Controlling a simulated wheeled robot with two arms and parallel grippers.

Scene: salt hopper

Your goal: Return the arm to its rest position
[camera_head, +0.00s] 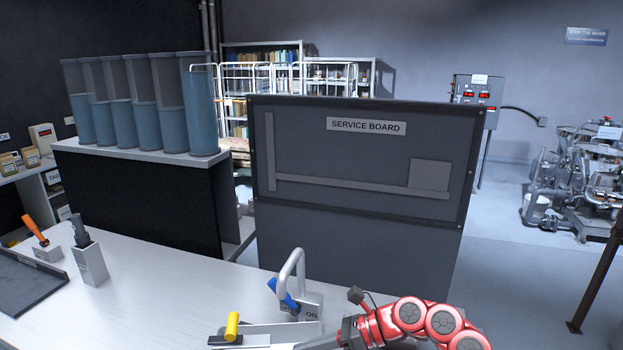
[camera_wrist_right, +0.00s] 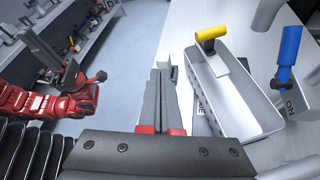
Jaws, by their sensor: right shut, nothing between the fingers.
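My right gripper (camera_wrist_right: 164,72) is shut, with nothing between its fingers. In the wrist view it lies beside a grey tray-like scoop (camera_wrist_right: 232,98) with a yellow handle (camera_wrist_right: 210,34), apart from that handle. In the head view my red right arm comes in at the bottom right, its gripper pointing left at the table's near edge, partly cut off by the frame. My left arm shows at the left of the wrist view, with its dark gripper (camera_wrist_right: 45,50) off the table; its fingers are too small to judge.
A blue lever (camera_head: 284,293) on a grey fixture with a metal loop stands just behind my right gripper. A block with an orange handle (camera_head: 35,230) and a dark tray (camera_head: 28,280) are at the table's left. The table's (camera_head: 165,285) middle is clear. A service board (camera_head: 360,160) stands behind.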

